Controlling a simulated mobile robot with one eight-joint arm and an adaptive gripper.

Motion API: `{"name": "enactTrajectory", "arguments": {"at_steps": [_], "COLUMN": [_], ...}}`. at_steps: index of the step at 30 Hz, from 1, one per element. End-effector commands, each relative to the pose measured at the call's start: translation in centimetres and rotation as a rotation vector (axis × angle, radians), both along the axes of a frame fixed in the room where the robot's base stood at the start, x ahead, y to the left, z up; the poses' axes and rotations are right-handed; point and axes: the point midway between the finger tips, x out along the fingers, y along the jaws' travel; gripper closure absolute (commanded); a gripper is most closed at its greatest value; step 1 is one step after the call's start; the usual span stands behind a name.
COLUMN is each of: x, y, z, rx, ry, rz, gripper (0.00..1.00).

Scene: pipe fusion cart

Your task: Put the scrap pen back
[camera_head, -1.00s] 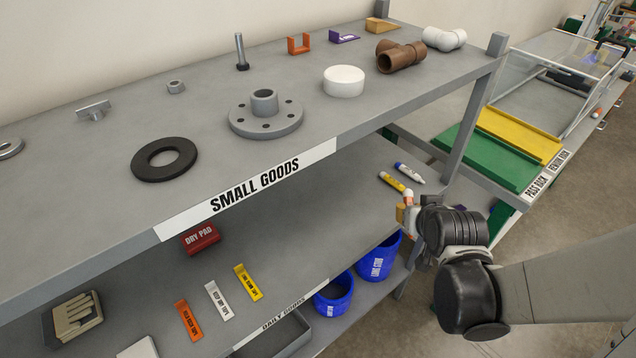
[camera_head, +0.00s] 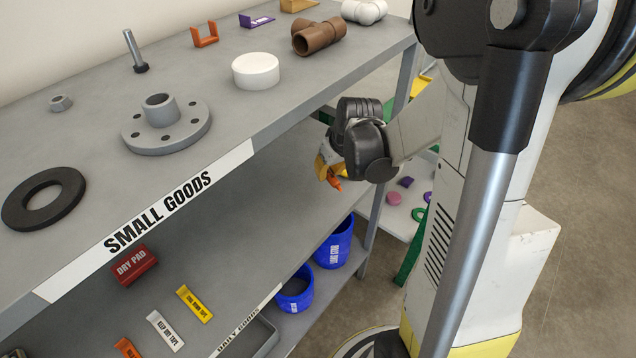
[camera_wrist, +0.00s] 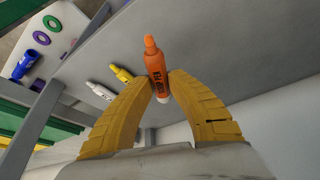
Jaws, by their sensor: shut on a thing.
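My gripper (camera_wrist: 158,85) is shut on the orange scrap pen (camera_wrist: 157,66), which stands between the yellow fingertips with part of its lettering visible. In the head view my gripper (camera_head: 328,168) is by the right end of the middle shelf (camera_head: 270,210), under the top shelf, with the orange pen (camera_head: 336,183) showing below the fingers. In the wrist view a yellow pen (camera_wrist: 122,74) and a white pen (camera_wrist: 101,91) lie on the shelf to the left of the held pen. I cannot tell whether the held pen touches the shelf.
The top shelf (camera_head: 215,190) overhangs my gripper, with a shelf post (camera_head: 404,80) near it at the right. Blue bins (camera_head: 335,245) stand below. A red dry pad (camera_head: 134,264) and several tape strips lie on the left of the middle shelf. Bare shelf lies between.

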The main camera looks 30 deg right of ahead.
Motion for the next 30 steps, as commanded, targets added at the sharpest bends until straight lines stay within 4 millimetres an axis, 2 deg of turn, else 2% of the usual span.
{"name": "enactTrajectory", "arguments": {"at_steps": [1,3,7,11,18,27,28,30], "x": [1.2,2.4,3.7,4.0,4.0,4.0,3.9,3.9], "y": [0.1,0.1,0.1,0.1,0.2,0.2,0.2,0.2], "z": [-1.1,-1.7,-2.4,-3.0,-6.5,-6.5,-6.6,-6.5], "rx": [-0.001,-0.001,-0.001,-0.001,-0.001,-0.001,-0.001,-0.001], "ry": [0.000,0.000,0.000,0.000,-0.001,0.000,0.000,0.000], "rz": [0.002,0.002,0.000,0.000,0.000,0.000,0.000,0.000], "gripper": [1.00,1.00,1.00,1.00,1.00,1.00,0.77,0.60]}}
